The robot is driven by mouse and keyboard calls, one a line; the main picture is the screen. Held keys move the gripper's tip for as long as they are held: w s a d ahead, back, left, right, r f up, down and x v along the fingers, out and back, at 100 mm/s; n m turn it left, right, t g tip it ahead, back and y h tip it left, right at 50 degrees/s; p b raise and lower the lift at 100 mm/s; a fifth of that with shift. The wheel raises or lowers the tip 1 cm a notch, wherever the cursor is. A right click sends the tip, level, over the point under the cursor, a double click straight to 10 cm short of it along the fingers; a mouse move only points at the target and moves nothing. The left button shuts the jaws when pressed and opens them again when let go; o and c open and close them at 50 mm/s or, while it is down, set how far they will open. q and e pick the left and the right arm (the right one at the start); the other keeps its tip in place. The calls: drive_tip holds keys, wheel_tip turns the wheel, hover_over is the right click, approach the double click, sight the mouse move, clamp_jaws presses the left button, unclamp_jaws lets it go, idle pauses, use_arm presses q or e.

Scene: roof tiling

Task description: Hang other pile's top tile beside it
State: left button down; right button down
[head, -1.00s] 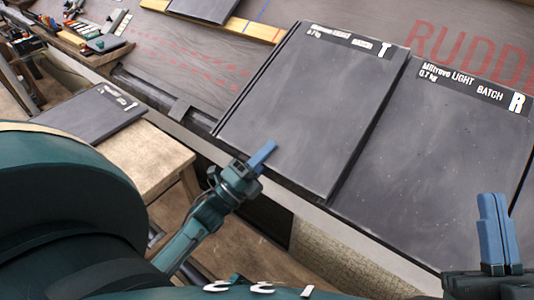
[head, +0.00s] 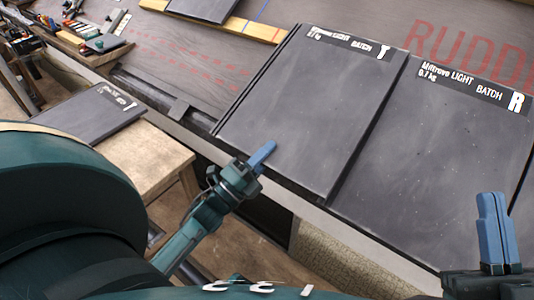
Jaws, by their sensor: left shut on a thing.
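A dark slate tile marked BATCH T (head: 300,110) lies on the roof, left of a similar tile marked BATCH R (head: 440,150). Their neighbouring edges run close together. My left gripper (head: 262,155) is shut on the lower left edge of the T tile, with one blue finger showing above it. Its other finger is hidden. My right gripper (head: 495,232) stands at the lower edge of the R tile, its blue fingers together. Another tile marked T (head: 80,118) lies on a wooden stand at the left; whether more lie beneath is unclear.
The wooden stand (head: 155,155) is close to my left arm. A yellow batten (head: 255,28) crosses the roof above the tiles. Grey underlay with red lettering (head: 460,45) lies behind. A bench with tools (head: 100,45) is at the top left.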

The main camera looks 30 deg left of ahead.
use_arm(q)
drive_tip(key=shift+s+r, duration=0.1)
drive_tip(key=c, duration=1.2)
unclamp_jaws()
drive_tip(key=shift+o, duration=0.2)
drive_tip(key=shift+f, duration=0.3)
drive_tip(key=shift+b+v, duration=0.45)
drive_tip(key=shift+v, duration=3.45)
drive_tip(key=shift+d+f, duration=0.1)
drive_tip(key=shift+d, duration=0.1)
drive_tip(key=r+p, duration=0.1)
drive_tip(key=s+r+p, duration=0.1)
drive_tip(key=r+p, duration=0.1)
drive_tip(key=s+r+p, duration=0.1)
drive_tip(key=r+p, duration=0.1)
drive_tip(key=shift+s+a, duration=0.2)
drive_tip(key=shift+a, duration=0.05)
